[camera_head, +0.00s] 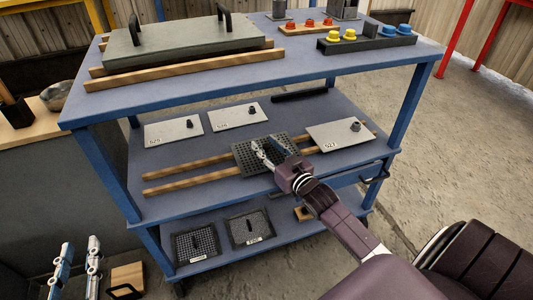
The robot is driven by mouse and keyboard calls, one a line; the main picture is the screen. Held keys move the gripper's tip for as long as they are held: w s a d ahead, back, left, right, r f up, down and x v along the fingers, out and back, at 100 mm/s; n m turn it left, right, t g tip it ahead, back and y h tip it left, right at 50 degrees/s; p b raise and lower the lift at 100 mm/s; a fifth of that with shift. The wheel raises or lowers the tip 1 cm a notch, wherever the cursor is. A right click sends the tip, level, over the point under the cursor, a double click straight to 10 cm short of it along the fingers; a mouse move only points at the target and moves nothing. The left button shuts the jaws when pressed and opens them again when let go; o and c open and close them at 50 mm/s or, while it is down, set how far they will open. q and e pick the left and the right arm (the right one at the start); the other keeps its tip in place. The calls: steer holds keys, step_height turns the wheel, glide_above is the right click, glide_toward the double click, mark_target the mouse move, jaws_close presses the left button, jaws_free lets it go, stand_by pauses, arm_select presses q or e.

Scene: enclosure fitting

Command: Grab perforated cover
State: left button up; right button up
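A dark perforated cover (247,163) lies across two wooden rails on the middle shelf. My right gripper (267,143) is over this cover, with its two fingers spread and a gap between them. The fingers hide part of the cover, and I cannot tell whether they touch it. Two more dark perforated covers, a left one (186,248) and a right one (238,233), are on the bottom shelf, each with a black handle and a white label. My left gripper (79,247) is at the lower left, away from the shelves, with its fingers apart and nothing between them.
Blue posts (409,105) flank the shelves.

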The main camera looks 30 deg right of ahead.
steer(key=shift+c, duration=0.7)
jaws_close()
steer(key=shift+r, duration=0.15)
